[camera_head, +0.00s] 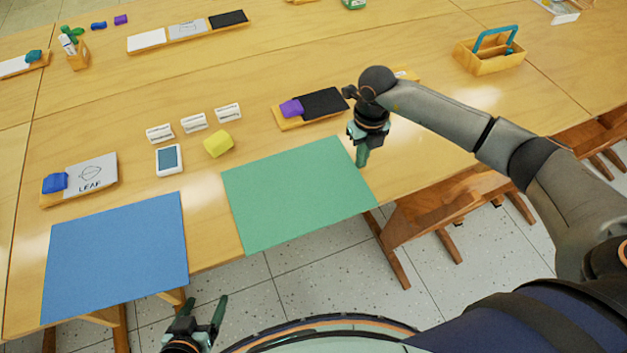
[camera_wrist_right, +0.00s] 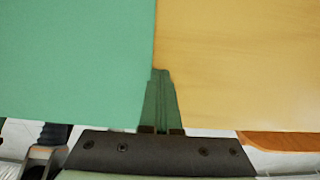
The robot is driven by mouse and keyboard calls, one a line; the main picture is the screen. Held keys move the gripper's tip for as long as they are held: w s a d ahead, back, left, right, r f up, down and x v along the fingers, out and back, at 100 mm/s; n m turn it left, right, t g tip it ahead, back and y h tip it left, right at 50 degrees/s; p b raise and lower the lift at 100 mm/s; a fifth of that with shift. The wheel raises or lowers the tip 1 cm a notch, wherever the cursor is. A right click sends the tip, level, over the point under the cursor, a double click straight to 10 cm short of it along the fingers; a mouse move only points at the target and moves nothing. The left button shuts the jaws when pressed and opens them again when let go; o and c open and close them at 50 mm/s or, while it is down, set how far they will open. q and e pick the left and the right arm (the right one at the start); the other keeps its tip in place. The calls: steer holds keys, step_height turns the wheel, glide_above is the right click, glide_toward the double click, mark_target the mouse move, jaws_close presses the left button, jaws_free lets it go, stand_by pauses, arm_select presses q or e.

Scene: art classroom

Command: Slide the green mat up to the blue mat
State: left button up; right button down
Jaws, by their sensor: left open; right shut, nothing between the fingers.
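The green mat (camera_head: 295,195) lies flat on the table, its lower edge near the table's front edge. The blue mat (camera_head: 117,252) lies to its left, with a strip of bare wood between them. My right gripper (camera_head: 362,163) is shut and empty, pointing down at the green mat's right edge. In the right wrist view the shut fingertips (camera_wrist_right: 160,75) meet that edge, with the green mat (camera_wrist_right: 70,60) on the left; I cannot tell if they touch it. My left gripper (camera_head: 207,308) is open and empty, in front of the table below the blue mat.
A yellow block (camera_head: 218,144), a white device (camera_head: 169,160) and several white blocks (camera_head: 194,123) stand behind the gap. A LEAF board (camera_head: 92,175) lies behind the blue mat. A tray (camera_head: 282,119) with a purple block (camera_head: 291,108) is behind the green mat.

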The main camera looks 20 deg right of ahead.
mark_target(326, 177)
steer(key=shift+s+a, duration=0.1)
steer(key=shift+a, duration=0.85)
stand_by(0.5)
steer(key=shift+a+f, duration=0.1)
steer(key=shift+a, duration=0.2)
steer(key=shift+s+a, duration=0.15)
steer(key=shift+a, duration=0.2)
steer(key=shift+a, duration=0.8)
stand_by(1.0)
steer(key=shift+s+a, duration=0.15)
steer(key=shift+a, duration=1.15)
stand_by(0.6)
steer(key=shift+a, duration=0.95)
stand_by(0.3)
steer(key=shift+d, duration=0.2)
